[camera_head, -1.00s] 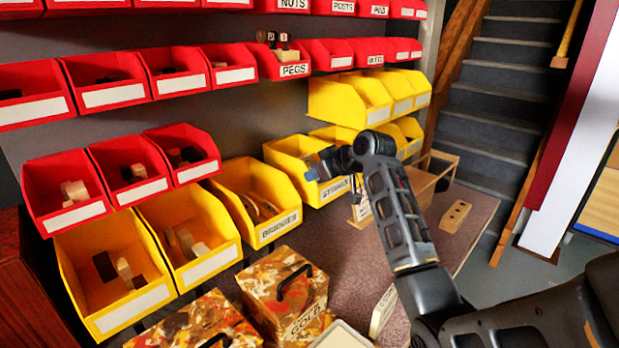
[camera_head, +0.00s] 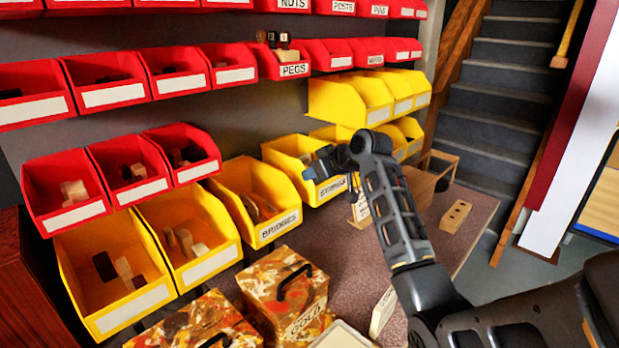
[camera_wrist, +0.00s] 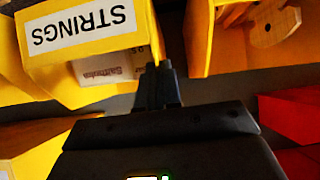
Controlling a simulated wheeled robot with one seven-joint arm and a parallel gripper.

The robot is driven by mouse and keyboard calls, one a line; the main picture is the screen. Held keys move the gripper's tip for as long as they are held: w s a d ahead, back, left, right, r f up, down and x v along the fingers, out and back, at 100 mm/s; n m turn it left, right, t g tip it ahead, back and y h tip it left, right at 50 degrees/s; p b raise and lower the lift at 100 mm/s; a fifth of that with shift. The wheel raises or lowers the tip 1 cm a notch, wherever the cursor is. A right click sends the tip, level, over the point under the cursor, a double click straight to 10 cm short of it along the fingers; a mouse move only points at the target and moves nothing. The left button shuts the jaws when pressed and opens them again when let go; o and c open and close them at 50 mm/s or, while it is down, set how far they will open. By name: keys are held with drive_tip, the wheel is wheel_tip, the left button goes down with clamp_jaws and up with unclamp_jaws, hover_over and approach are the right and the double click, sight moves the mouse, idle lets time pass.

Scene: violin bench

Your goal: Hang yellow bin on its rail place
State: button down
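The yellow bin labelled STRINGS (camera_head: 287,161) is in the lower yellow row in the head view, right of the BRIDGES bin. In the wrist view the STRINGS bin (camera_wrist: 92,58) appears upside down at upper left, with a pale printed packet by it. My gripper (camera_wrist: 160,75) has its fingers close together at the edge of the bin's side wall and looks shut on it. In the head view my gripper (camera_head: 322,163) is at the bin's right side, partly hidden by my wrist. The rail behind the bin is hidden.
The BRIDGES bin (camera_head: 255,195) is close on the left. Upper yellow bins (camera_head: 345,101) are above right, red bins (camera_head: 180,150) above left. A painted box (camera_head: 285,290), a small sign and a wooden block (camera_head: 456,216) stand on the bench. Grey back panel shows between rows.

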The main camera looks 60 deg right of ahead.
drive_tip(key=shift+f+b, duration=0.45)
drive_tip(key=shift+f, duration=0.45)
idle(0.4)
drive_tip(key=c, duration=1.2)
unclamp_jaws()
drive_tip(key=shift+c, duration=0.2)
drive_tip(key=v, duration=0.7)
drive_tip(key=shift+s+r, duration=0.2)
drive_tip(key=shift+s, duration=0.15)
drive_tip(key=shift+a+r, duration=0.1)
